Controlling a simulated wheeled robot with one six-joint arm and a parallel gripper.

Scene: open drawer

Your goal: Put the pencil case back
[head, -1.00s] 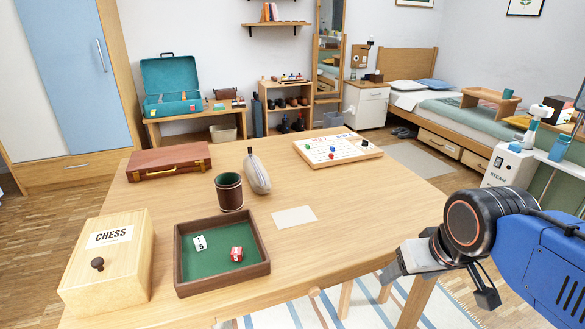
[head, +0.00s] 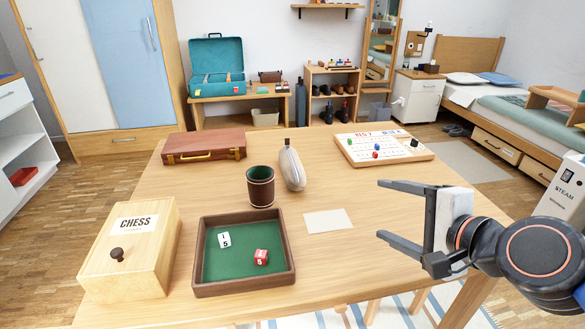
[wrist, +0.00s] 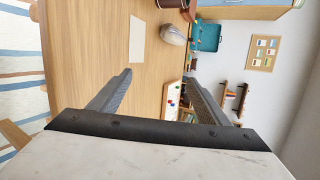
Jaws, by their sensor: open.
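The pencil case (head: 292,169) is a grey, elongated pouch with a dark end. It lies on the wooden table just right of a dark dice cup (head: 260,187). It also shows in the wrist view (wrist: 173,35), beyond my fingers. My gripper (head: 380,210) is open and empty over the right side of the table, to the right of and nearer than the pencil case, and apart from it. A blank white card (head: 328,221) lies on the table between them.
A dice tray (head: 244,287) with two dice and a chess box (head: 130,250) stand at front left. A brown case (head: 204,147) lies at back left, a game board (head: 383,149) at back right. An open teal suitcase (head: 217,70) stands on a bench behind.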

